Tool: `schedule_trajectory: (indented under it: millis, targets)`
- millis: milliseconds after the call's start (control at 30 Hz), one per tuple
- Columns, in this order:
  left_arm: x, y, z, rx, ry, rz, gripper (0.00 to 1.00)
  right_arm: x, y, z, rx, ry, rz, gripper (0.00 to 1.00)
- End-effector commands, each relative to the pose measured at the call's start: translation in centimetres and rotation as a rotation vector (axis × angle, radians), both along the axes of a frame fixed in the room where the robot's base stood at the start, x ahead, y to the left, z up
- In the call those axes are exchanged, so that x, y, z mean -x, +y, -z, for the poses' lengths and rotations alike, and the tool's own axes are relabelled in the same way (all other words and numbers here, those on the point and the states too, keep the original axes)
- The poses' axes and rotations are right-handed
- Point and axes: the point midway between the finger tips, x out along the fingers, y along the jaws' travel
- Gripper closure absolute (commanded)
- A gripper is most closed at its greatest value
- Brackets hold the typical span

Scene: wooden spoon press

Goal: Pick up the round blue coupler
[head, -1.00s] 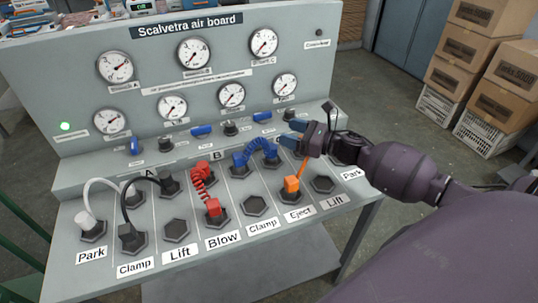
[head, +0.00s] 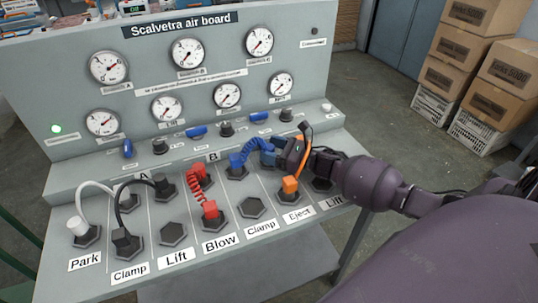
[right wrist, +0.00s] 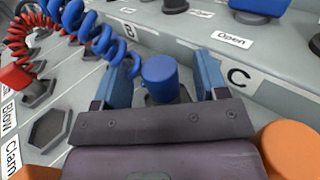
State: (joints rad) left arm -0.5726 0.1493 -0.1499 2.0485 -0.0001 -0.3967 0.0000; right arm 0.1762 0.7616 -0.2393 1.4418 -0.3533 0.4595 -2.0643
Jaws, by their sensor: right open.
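The round blue coupler (right wrist: 160,78) stands in a dark socket in the right wrist view, with the blue coiled hose (right wrist: 95,30) reaching it from the left. My right gripper (right wrist: 158,62) is open, with one blue finger on each side of the coupler and small gaps visible. My left gripper is not in view.
An orange coupler (head: 290,185) stands just in front of my right gripper, with its orange hose close by. The red coiled hose (head: 198,180) is to the left. The raised gauge panel (head: 190,95) stands behind.

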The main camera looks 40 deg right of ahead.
Motion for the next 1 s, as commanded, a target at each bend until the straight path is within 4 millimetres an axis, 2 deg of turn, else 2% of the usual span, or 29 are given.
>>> schedule_trajectory:
  millis: [200, 500, 567, 867, 900, 1000]
  targets:
    - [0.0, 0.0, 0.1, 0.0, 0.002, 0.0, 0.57, -2.1, 1.3, 0.0, 0.0, 0.0, -0.001, 0.33]
    - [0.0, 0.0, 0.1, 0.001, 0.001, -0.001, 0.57, -2.4, 1.5, 0.0, 0.0, 0.0, 0.0, 0.33]
    - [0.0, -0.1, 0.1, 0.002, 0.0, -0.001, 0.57, -2.4, 1.5, 0.0, 0.0, 0.0, 0.0, 0.41]
    - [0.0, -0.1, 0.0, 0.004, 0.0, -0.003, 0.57, -2.4, 1.5, 0.0, 0.0, 0.0, 0.0, 0.87]
    - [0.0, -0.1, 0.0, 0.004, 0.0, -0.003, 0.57, -2.4, 1.5, 0.0, -0.001, -0.001, -0.001, 0.9]
    - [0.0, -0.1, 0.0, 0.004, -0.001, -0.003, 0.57, -2.4, 1.5, 0.0, -0.001, -0.001, -0.001, 0.9]
